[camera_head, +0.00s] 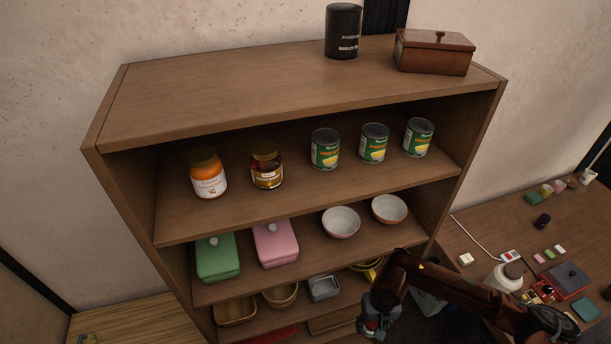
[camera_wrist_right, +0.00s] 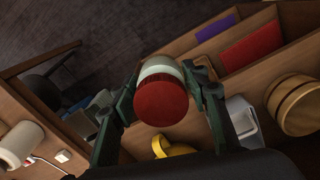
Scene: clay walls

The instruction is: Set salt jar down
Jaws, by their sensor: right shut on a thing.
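The salt jar (camera_wrist_right: 162,95) has a red lid and a pale body. It is between the two fingers of my right gripper (camera_wrist_right: 160,92), which is shut on it, with the lid facing the wrist camera. In the head view my right gripper (camera_head: 374,318) is low, in front of the right part of the lower shelves, and only a small part of the jar (camera_head: 371,325) shows there. My left gripper is in neither view.
The wooden shelf unit (camera_head: 215,95) holds jars and cans on its upper shelf, with boxes and bowls below. A black canister (camera_head: 343,31) and a wooden box (camera_head: 433,52) stand on top, where the left is bare. A cluttered desk (camera_head: 478,232) is at right.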

